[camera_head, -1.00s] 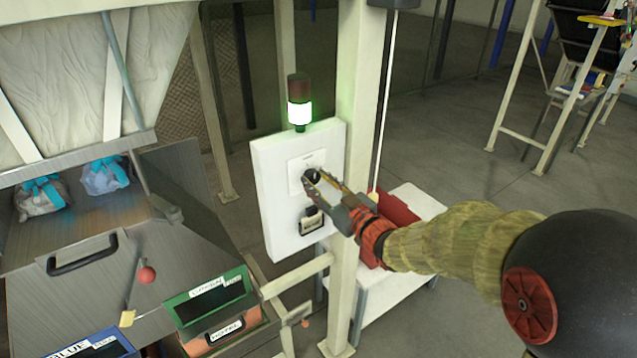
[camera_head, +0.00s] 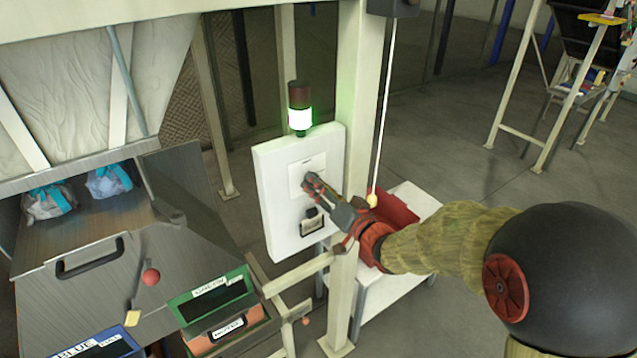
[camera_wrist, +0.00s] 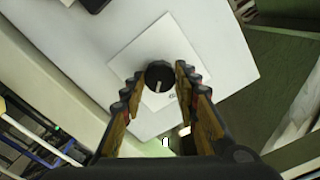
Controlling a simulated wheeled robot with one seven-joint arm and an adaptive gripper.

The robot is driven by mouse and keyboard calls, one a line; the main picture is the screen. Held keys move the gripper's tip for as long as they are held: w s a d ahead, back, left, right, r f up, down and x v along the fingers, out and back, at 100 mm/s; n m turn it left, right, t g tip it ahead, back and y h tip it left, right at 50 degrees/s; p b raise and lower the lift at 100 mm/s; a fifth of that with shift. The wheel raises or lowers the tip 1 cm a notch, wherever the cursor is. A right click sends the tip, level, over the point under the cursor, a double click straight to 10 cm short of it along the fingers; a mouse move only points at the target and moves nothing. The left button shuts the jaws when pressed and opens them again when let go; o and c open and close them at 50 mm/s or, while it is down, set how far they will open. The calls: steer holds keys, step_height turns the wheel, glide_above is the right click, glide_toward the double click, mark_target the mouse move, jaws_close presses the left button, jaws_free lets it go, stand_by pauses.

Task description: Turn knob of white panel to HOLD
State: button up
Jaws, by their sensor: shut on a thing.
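The white panel (camera_head: 279,222) is upright, fixed beside a cream post, and also fills much of the wrist view (camera_wrist: 75,50). Its round black knob (camera_wrist: 158,76) sits on a pale square plate (camera_wrist: 133,57) and carries a short light pointer mark. My gripper (camera_wrist: 160,77) is shut on the knob, one fingertip at each side of it. In the head view my gripper (camera_head: 311,181) reaches the panel from the right and hides the knob. Small print on the plate is too small to read, so I cannot tell which setting the pointer is at.
A signal lamp (camera_head: 300,118) glows green-white atop the panel. A small dark-and-white fitting (camera_head: 312,222) is below the plate. The cream post (camera_head: 353,150) and hanging cord (camera_head: 384,120) stand close to my arm. A white table with a red item (camera_head: 398,207) is behind.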

steer(key=shift+m+p, duration=1.75)
steer(key=shift+m, duration=2.25)
steer(key=o, duration=1.2)
steer(key=shift+c, duration=0.2)
steer(key=v, duration=1.2)
